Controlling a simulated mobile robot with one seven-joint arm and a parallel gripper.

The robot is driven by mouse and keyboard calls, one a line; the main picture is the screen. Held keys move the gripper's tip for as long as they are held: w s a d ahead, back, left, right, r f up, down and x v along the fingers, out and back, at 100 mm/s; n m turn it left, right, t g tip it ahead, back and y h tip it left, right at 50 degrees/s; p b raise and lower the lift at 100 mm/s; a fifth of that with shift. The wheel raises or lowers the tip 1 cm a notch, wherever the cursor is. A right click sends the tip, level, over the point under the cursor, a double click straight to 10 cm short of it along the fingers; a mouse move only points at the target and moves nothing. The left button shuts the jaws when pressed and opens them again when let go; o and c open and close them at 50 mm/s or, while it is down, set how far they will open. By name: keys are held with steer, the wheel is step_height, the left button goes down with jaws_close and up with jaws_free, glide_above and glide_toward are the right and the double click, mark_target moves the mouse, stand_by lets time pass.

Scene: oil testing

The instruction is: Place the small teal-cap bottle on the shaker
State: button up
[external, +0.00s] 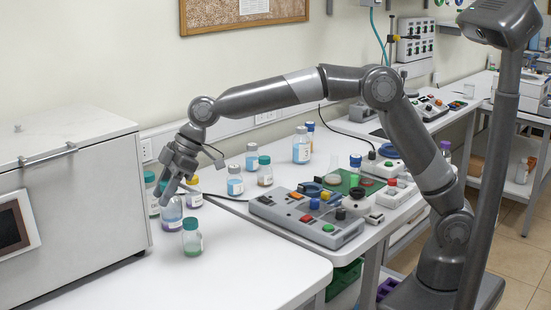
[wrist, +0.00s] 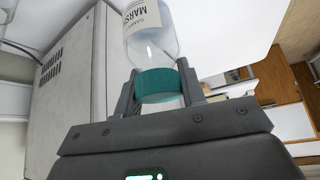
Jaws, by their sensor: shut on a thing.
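My gripper (external: 168,192) points down at the left end of the white table. It is shut on the teal cap (wrist: 160,85) of a small clear bottle (wrist: 150,40) with a white label, the cap between both fingers in the wrist view. In the external view the held bottle appears to be the one with purplish contents (external: 171,214), its cap largely hidden by the fingers. Whether it touches the table is unclear.
A teal-cap bottle with green contents (external: 192,240) stands just right of the held one. Several more bottles stand behind, including a blue-liquid one (external: 235,183). A large white cabinet (external: 85,190) is close on the left. The table front (external: 240,262) is clear.

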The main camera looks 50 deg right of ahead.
step_height(320, 180, down, 4)
steer(key=shift+r, duration=0.25)
steer(key=shift+s+a+f, duration=0.7)
steer(key=shift+a+f, duration=1.1)
steer(key=shift+f, duration=0.05)
steer(key=shift+s+a+f, duration=0.7)
steer(key=shift+a+f, duration=1.05)
steer(key=shift+f, duration=0.05)
steer(key=shift+s+a+f, duration=0.7)
steer(key=shift+a+f, duration=1.1)
steer(key=shift+f, duration=0.05)
steer(key=o, duration=1.1)
steer(key=shift+f, duration=0.1)
steer(key=shift+d+r, duration=0.1)
steer(key=shift+r, duration=0.2)
steer(key=v, duration=1.1)
steer(key=shift+d+r, duration=0.25)
